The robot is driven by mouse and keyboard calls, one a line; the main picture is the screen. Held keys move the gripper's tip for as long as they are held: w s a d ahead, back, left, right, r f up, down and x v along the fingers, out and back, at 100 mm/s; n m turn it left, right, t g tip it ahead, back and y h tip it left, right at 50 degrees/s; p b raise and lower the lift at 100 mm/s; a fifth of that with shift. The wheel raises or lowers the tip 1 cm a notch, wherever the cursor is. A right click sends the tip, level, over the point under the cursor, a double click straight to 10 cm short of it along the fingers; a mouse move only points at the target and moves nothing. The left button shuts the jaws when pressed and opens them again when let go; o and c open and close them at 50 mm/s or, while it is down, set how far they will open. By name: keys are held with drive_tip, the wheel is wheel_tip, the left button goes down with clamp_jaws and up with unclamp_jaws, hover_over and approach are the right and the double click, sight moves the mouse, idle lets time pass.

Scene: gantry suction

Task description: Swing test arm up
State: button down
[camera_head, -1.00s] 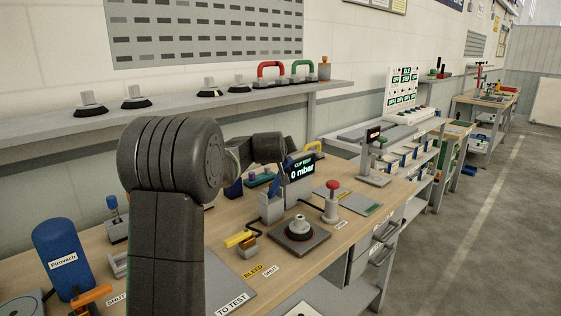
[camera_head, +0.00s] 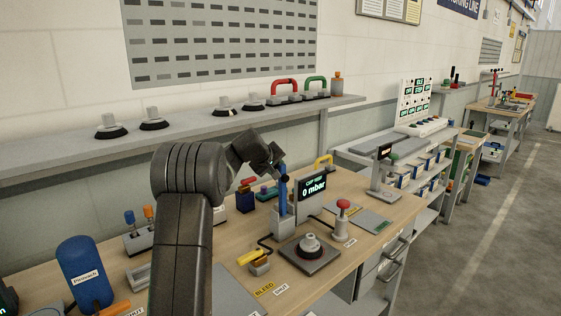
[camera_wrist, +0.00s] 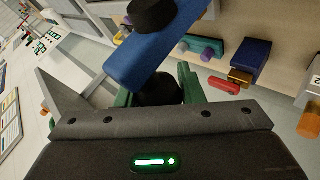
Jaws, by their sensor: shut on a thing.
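The blue test arm (camera_head: 284,190) stands nearly upright on its grey post (camera_head: 283,222), beside the display reading 0 mbar (camera_head: 314,187). My gripper (camera_head: 276,163) is at its upper end. In the wrist view the blue bar (camera_wrist: 165,48) runs up and right, with a black round part (camera_wrist: 153,14) on it. The green fingers of my gripper (camera_wrist: 158,92) are shut around a dark part at the bar's near end. The exact contact is partly hidden by the gripper body. A suction cup (camera_head: 310,244) sits on the dark pad in front.
A red-topped post (camera_head: 342,216) stands right of the pad, and the yellow bleed lever (camera_head: 250,257) left of it. A blue cylinder (camera_head: 86,272) is at the left. The shelf (camera_head: 190,145) with spare cups and handles runs behind my arm.

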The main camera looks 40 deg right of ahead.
drive_tip(key=shift+w+a+f+g, duration=0.2)
drive_tip(key=shift+w+f+g, duration=0.15)
drive_tip(key=shift+f, duration=0.4)
drive_tip(key=c, duration=1.3)
unclamp_jaws()
drive_tip(key=shift+o, duration=1.4)
drive_tip(key=shift+w+a+r, duration=0.1)
drive_tip(key=shift+r, duration=0.05)
drive_tip(key=shift+s+a+r, duration=0.25)
drive_tip(key=shift+r, duration=0.25)
drive_tip(key=b+v, duration=0.2)
drive_tip(key=v, duration=1)
drive_tip(key=shift+s+a+r, duration=0.2)
drive_tip(key=shift+a, duration=0.05)
